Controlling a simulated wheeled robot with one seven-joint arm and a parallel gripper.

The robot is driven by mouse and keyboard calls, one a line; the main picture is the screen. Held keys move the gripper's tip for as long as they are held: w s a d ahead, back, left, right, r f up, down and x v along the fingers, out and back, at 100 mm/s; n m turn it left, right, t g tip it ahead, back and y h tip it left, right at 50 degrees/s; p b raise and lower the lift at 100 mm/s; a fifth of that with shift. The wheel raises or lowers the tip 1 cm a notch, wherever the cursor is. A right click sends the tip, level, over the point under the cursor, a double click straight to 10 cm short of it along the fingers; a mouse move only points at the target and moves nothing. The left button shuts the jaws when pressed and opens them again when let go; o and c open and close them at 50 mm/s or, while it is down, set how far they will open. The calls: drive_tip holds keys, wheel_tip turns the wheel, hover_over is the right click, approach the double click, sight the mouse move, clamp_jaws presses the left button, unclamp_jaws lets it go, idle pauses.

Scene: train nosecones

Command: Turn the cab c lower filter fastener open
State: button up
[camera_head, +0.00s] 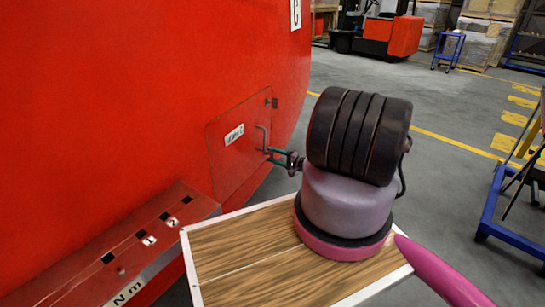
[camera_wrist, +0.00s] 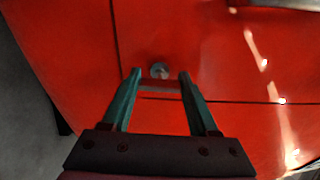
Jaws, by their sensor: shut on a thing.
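The red cab nose has a square hatch (camera_head: 235,140) with a white label (camera_head: 234,135) whose text is too small to read surely. One fastener (camera_head: 268,103) shows at the hatch's upper right. My gripper (camera_head: 268,152) is at the hatch's lower right edge, beside the handle (camera_head: 262,136), and hides the lower fastener in the head view. In the wrist view, my gripper's green fingers (camera_wrist: 160,82) stand on both sides of the lower filter fastener (camera_wrist: 160,71), with its round metal head between the tips. The gripper is shut on it. Its exact turn angle is unclear.
A red step (camera_head: 110,240) with numbered labels juts out at lower left. My arm stands over a wooden-topped platform (camera_head: 230,250). A blue-framed trestle (camera_head: 510,235) is at right. A forklift (camera_head: 380,35) stands far behind on open grey floor.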

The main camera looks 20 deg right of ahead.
drive_tip(key=shift+n, duration=0.5)
drive_tip(key=o, duration=1.4)
drive_tip(key=shift+s, duration=0.1)
drive_tip(key=v, duration=1)
drive_tip(key=shift+s+d, duration=0.25)
drive_tip(key=shift+d, duration=0.05)
